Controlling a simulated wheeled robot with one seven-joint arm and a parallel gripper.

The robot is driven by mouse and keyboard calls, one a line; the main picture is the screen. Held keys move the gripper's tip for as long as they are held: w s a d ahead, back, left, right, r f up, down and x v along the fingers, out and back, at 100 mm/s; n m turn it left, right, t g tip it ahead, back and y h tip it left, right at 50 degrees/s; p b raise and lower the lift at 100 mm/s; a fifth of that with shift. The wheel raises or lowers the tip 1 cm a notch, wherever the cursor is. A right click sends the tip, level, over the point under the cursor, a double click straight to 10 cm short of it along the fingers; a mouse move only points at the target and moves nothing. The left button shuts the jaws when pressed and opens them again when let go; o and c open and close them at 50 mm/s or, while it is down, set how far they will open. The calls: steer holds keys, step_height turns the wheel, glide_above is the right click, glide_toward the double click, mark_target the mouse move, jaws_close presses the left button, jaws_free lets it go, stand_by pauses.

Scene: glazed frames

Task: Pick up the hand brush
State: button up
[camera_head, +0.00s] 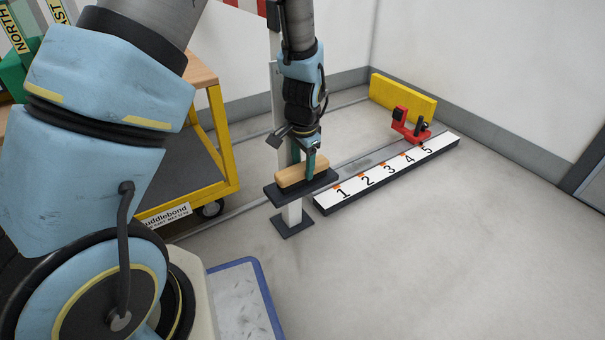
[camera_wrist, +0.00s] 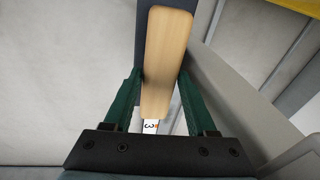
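The hand brush (camera_head: 303,172) shows as a pale wooden block with rounded edges. It lies on a small dark shelf (camera_head: 285,195) on a post, and I cannot make out any bristles. In the wrist view the brush (camera_wrist: 166,55) runs lengthwise up the picture, between my fingers. My gripper (camera_head: 308,168) points down over the right part of the brush, with a green finger in front of its near side. Its two green fingers (camera_wrist: 160,78) stand apart on either side of the wood. The fingertips are very close to its sides; whether they touch is unclear.
A white strip (camera_head: 389,171) numbered 1 to 5 lies right of the post, with a red device (camera_head: 410,126) and a yellow block (camera_head: 403,97) near its far end. A yellow cart (camera_head: 219,140) stands at left. The floor at right is clear.

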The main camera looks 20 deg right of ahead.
mark_target(303, 164)
jaws_close()
steer(key=shift+r, duration=0.15)
steer(key=shift+r+p, duration=0.3)
steer(key=shift+p, duration=0.05)
step_height(303, 164, up, 3)
steer(key=shift+r+p, duration=0.2)
steer(key=shift+p, duration=1)
steer(key=s+a+p, duration=0.3)
steer(key=a+p, duration=0.1)
steer(key=a, duration=1.3)
steer(key=shift+s+a+f, duration=0.2)
steer(key=shift+a+f, duration=0.15)
steer(key=shift+f, duration=0.05)
